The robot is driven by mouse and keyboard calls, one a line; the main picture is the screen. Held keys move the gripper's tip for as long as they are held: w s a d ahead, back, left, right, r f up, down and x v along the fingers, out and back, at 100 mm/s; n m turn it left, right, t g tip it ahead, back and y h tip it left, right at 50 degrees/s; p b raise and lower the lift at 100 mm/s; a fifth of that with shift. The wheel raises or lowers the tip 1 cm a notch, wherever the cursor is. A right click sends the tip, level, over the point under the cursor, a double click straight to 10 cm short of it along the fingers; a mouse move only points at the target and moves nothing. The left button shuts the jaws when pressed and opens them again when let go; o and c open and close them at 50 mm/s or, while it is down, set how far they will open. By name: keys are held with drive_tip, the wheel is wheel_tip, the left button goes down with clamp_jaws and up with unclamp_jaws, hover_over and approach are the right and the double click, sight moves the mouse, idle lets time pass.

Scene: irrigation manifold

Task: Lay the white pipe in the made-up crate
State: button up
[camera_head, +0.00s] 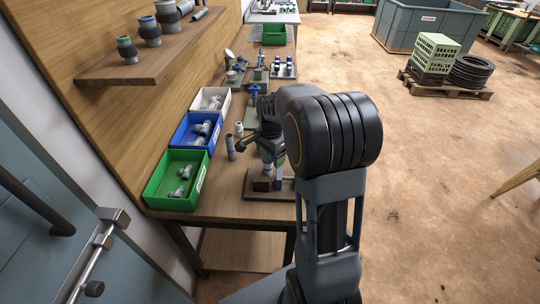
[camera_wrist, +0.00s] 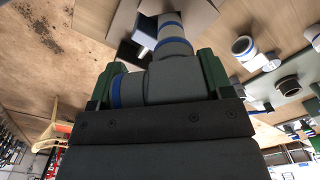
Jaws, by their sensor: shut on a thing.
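My gripper (camera_wrist: 157,80) is shut on a grey pipe fitting (camera_wrist: 172,80) with blue rings, held between its green fingers in the wrist view. One branch of the fitting points up the picture, beside a dark square-mouthed block (camera_wrist: 146,26); I cannot tell whether they touch. In the head view my gripper (camera_head: 270,150) is over a brown board (camera_head: 286,190) at the bench's near end, and my arm partly hides it. A short whitish pipe (camera_head: 239,128) stands left of my gripper. A green crate (camera_head: 274,36) is at the far end; I cannot tell which container is the made-up crate.
Green (camera_head: 158,204), blue (camera_head: 177,142) and white (camera_head: 197,104) bins line the bench's left side; the green and blue ones hold fittings. A grey-blue pipe (camera_head: 230,148) stands near the blue bin. A wall shelf (camera_head: 130,74) is above left.

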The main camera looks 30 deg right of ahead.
drive_tip(key=shift+r+p, duration=1.4)
drive_tip(key=shift+r, duration=0.6)
drive_tip(key=shift+r, duration=0.1)
drive_tip(key=shift+r+p, duration=2.65)
drive_tip(key=shift+r, duration=0.7)
drive_tip(key=shift+c, duration=0.3)
